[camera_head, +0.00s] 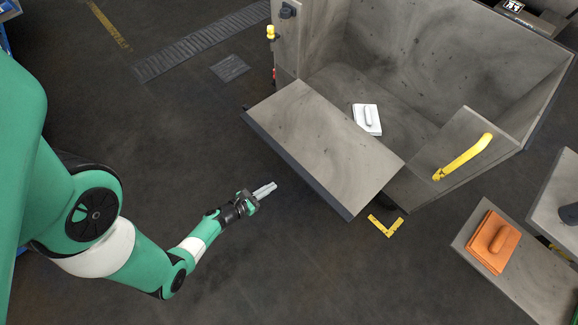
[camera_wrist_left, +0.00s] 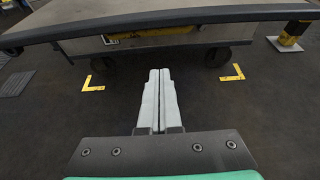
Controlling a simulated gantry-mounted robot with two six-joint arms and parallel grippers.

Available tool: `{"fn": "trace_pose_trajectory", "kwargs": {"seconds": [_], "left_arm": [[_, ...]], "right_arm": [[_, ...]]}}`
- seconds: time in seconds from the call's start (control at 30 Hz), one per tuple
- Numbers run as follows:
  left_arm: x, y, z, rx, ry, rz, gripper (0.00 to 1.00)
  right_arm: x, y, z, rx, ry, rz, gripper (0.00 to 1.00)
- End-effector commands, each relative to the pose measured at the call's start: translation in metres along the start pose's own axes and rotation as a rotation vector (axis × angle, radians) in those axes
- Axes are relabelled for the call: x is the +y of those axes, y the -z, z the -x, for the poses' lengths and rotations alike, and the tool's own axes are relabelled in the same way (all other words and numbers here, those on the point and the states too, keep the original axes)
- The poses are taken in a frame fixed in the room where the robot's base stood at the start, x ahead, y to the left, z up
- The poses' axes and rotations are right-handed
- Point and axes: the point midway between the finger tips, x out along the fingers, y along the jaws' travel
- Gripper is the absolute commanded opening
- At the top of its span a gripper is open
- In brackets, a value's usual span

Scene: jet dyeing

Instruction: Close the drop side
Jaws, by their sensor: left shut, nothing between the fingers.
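The drop side (camera_head: 325,146) is a grey panel on the near side of a grey box-shaped cart (camera_head: 440,60). It is folded down and juts outward toward me, leaving that side of the cart open. Its dark edge also spans the top of the left wrist view (camera_wrist_left: 160,22). My left gripper (camera_head: 268,189) is shut and empty, apart from the panel, to the left of and below its outer edge in the head view. Its closed fingers show in the left wrist view (camera_wrist_left: 160,98), pointing toward the cart's underside. My right gripper is not in view.
A white block with a handle (camera_head: 367,119) lies inside the cart. A yellow handle (camera_head: 463,157) is on the cart's right part. An orange block (camera_head: 494,242) lies on a grey surface at lower right. Yellow floor marks (camera_head: 386,226) lie by the wheels. Floor around my left gripper is clear.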

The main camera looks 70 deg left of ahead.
Motion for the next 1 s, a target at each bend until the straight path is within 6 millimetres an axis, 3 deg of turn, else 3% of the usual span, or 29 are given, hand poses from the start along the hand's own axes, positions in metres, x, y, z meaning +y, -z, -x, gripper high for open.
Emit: {"fn": "trace_pose_trajectory", "kwargs": {"seconds": [0.17, 0.57, 1.0], "left_arm": [[-0.001, 0.002, -0.018, -0.003, 0.006, -0.006, 0.0], [-0.002, 0.003, -0.104, -0.004, 0.006, -0.005, 0.0], [-0.001, -0.04, -0.086, -0.002, 0.003, -0.004, 0.0]], "right_arm": [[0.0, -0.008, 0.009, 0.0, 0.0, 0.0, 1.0], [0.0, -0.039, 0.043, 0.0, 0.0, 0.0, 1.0], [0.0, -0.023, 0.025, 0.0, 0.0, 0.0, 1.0]]}}
